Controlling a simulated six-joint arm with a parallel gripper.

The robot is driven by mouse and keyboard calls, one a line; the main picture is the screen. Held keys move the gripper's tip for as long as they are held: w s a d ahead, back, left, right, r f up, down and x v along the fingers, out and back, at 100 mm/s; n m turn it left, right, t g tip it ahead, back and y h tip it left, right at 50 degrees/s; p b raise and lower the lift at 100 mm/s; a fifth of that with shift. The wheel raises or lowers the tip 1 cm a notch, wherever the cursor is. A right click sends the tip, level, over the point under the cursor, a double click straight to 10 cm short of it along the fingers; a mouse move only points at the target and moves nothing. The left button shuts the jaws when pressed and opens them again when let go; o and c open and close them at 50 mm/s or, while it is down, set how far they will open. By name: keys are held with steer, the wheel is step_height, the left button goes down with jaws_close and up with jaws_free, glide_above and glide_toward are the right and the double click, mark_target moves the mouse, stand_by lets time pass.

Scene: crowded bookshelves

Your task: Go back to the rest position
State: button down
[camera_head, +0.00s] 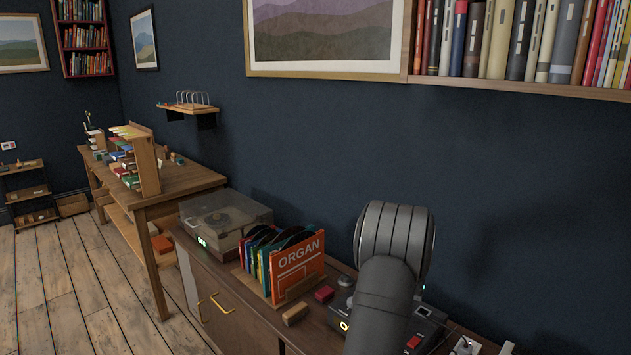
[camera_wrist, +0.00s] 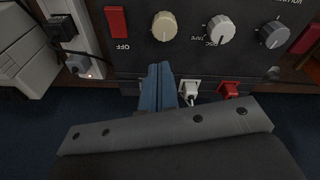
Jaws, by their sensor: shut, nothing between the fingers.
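My gripper (camera_wrist: 159,70) shows in the wrist view as two blue fingers pressed together, with nothing between them. The fingertips are close to the lower edge, as pictured, of a black control panel (camera_wrist: 190,58), just below its cream knob (camera_wrist: 165,26). I cannot tell whether they touch it. In the head view my grey arm rises in front of the wall at the right, over the cabinet top. It hides my fingers there.
A white plug (camera_wrist: 190,90) and a red plug (camera_wrist: 229,90) sit close to the fingers. A power strip (camera_wrist: 75,38) lies at left. In the head view, an upright orange ORGAN sleeve (camera_head: 298,266) and a turntable (camera_head: 222,219) stand left of my arm. A bookshelf (camera_head: 520,88) hangs above.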

steer(key=w+a+f+m, duration=0.1)
steer(key=w+a, duration=0.1)
steer(key=w+a+m+h, duration=0.1)
steer(key=w+a, duration=0.1)
steer(key=w+a+f+m, duration=0.1)
steer(key=w+a, duration=0.1)
steer(key=a, duration=0.1)
steer(key=shift+w+f, duration=0.15)
steer(key=shift+f, duration=0.2)
steer(key=s+d+r+n+y, duration=0.1)
steer(key=s+d+r+n, duration=0.3)
steer(key=s+d, duration=0.6)
steer(key=shift+s+d+r+n+y, duration=0.2)
steer(key=shift+n+y, duration=0.2)
steer(key=shift+n, duration=0.2)
steer(key=shift+w+a, duration=0.1)
steer(key=shift+w, duration=0.05)
stand_by(0.4)
